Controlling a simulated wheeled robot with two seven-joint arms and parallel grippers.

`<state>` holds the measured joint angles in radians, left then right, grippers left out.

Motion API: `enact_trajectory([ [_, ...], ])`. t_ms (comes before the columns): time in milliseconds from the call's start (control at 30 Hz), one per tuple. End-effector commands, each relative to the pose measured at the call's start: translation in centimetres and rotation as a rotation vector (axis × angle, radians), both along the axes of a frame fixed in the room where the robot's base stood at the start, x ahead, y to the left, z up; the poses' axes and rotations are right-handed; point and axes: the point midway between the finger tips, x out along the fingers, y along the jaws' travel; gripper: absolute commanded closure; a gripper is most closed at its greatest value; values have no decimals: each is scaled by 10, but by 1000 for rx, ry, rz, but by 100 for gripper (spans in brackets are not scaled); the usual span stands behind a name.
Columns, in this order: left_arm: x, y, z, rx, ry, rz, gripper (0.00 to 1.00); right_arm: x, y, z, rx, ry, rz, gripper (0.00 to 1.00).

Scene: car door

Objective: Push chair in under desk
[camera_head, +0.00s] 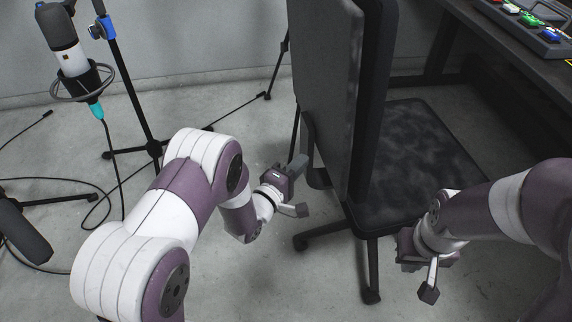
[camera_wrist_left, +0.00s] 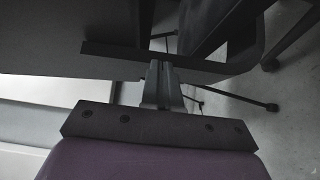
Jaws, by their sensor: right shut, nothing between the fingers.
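The dark office chair stands in the middle of the head view, its tall back (camera_head: 325,85) to the left and its seat (camera_head: 415,150) toward the desk (camera_head: 490,32) at the upper right. I cannot tell how far the seat reaches under the desktop. My left gripper (camera_head: 298,166) is behind the back, close to its lower bracket; its fingers look closed together. The left wrist view shows these fingers (camera_wrist_left: 163,85) in front of the dark chair back (camera_wrist_left: 110,40); contact is unclear. My right gripper (camera_head: 408,260) is shut and empty beside the seat's near side, with its fingertips mostly hidden.
A microphone (camera_head: 68,55) on a stand (camera_head: 125,90) is at the upper left, with cables on the floor. Another dark microphone (camera_head: 22,235) is at the left edge. A button panel (camera_head: 530,25) lies on the desk. The chair's wheeled base (camera_head: 370,275) shows below the seat.

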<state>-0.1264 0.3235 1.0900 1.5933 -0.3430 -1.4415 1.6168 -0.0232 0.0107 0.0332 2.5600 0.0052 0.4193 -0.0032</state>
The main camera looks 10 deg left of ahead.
Motion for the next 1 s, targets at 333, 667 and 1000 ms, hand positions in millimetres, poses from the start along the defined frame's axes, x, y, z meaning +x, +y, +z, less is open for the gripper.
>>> enact_trajectory([
  [333,32,-105,0,-1,-6,-12,100,0,0,-6,0,0,0,100],
  [667,62,-199,-3,-3,-8,-10,100,0,0,-34,0,0,0,100],
  [1000,64,-197,2,1,-3,-4,100,0,0,-28,0,0,0,100],
])
